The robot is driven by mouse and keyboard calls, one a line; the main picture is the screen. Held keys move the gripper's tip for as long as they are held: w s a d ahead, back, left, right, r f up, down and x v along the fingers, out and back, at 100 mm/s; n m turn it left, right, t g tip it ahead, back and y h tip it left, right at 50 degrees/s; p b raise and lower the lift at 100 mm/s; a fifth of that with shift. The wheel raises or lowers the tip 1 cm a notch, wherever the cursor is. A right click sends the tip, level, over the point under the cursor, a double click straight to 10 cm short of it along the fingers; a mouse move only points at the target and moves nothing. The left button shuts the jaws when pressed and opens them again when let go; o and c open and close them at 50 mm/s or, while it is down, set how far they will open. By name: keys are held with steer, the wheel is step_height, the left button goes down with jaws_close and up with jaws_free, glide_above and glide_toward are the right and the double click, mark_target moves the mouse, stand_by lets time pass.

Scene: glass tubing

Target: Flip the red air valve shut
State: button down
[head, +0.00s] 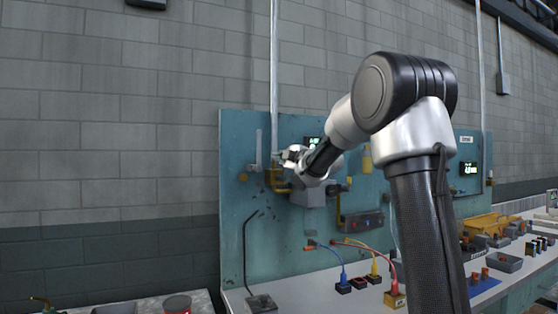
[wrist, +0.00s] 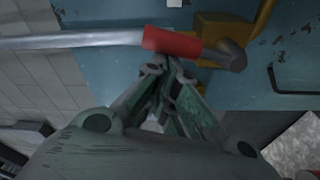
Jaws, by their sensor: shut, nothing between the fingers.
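The red valve part (wrist: 172,42) shows in the wrist view at the top middle, as a red sleeve between a long grey rod on its left and a dark grey rounded end (wrist: 232,56) on its right. A yellow fitting (wrist: 218,27) sits behind it on the teal panel. My gripper (wrist: 162,70) is shut and empty, its tips just below the red part; I cannot tell whether they touch it. In the head view my gripper (head: 290,156) is at the panel's left part, near yellow piping (head: 278,186). The red part is not discernible there.
The teal panel (head: 240,235) stands against a block wall. A black bent rod on a stand (head: 262,302) is at its lower left. Coloured cables and small boxes (head: 394,298) lie on the bench. Yellow trays (head: 490,223) are at right. Open space lies left of the panel.

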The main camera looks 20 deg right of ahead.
steer(key=d+f+m+t+h, duration=0.1)
steer(key=d+f+m, duration=0.3)
steer(key=d+m, duration=0.4)
steer(key=shift+w+d+m+h, duration=0.25)
steer(key=shift+m+h, duration=0.35)
steer(key=shift+m, duration=2.9)
steer(key=shift+f, duration=0.2)
steer(key=shift+s, duration=0.15)
